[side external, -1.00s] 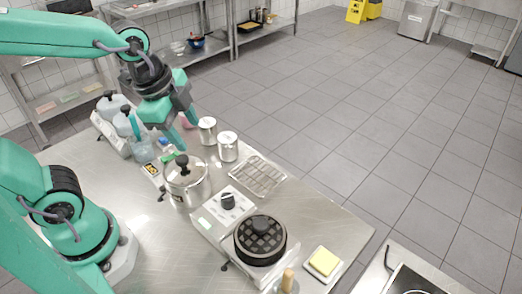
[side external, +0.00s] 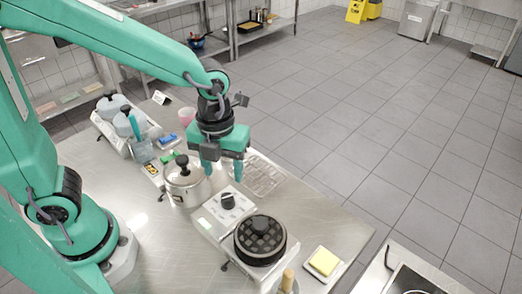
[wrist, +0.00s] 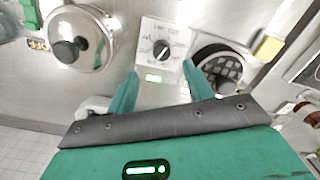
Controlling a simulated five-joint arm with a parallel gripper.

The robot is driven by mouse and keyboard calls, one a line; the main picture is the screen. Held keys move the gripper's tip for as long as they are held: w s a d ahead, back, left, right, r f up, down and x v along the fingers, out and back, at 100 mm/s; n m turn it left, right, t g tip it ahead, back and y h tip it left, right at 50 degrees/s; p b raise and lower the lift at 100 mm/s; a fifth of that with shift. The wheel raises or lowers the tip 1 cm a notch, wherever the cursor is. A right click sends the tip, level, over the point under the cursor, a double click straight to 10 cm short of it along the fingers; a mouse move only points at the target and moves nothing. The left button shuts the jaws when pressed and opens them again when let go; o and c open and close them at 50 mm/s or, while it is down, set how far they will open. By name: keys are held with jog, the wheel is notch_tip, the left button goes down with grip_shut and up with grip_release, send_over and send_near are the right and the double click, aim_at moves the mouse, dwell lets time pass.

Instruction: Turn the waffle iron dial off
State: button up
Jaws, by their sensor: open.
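The waffle iron (side external: 278,252) stands on the steel table, with a dark round grid plate. Its pale control panel has a black dial (side external: 228,201). In the wrist view the dial (wrist: 161,48) sits on a white plate with printed marks, its pointer line slanting toward the upper right.
A lidded pot (side external: 186,188) stands close left of my gripper. A wire rack (side external: 262,172) lies behind the panel. A yellow block on a white dish (side external: 323,262) is right of the iron.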

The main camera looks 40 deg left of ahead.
aim_at(227, 196)
jog(key=shift+d+f+m, duration=0.25)
jog(key=shift+m, duration=0.25)
jog(key=shift+f, duration=0.1)
jog(key=shift+f, duration=3.8)
jog(key=c, duration=1)
jog(key=shift+o, duration=0.2)
